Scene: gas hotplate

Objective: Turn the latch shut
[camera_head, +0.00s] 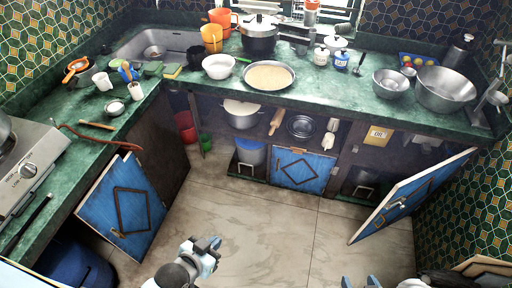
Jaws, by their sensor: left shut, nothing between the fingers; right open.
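A silver gas hotplate (38,150) stands on the left counter, with a round knob (28,170) on its front panel. I cannot make out a separate part that is clearly the latch. A brown hose (85,139) runs from near the hotplate over the counter edge. Part of a blue cylinder-like container (72,266) shows under the left counter. My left gripper (212,244) is shut and empty over the floor at the bottom centre, apart from the hotplate. My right gripper (360,283) is open at the bottom edge and partly cut off.
A blue cabinet door (140,222) hangs open below the left counter. Another blue door (385,212) stands open at the right. The green counter (330,88) carries bowls, a pot (259,38) and a pan (269,76). The middle floor (265,215) is clear.

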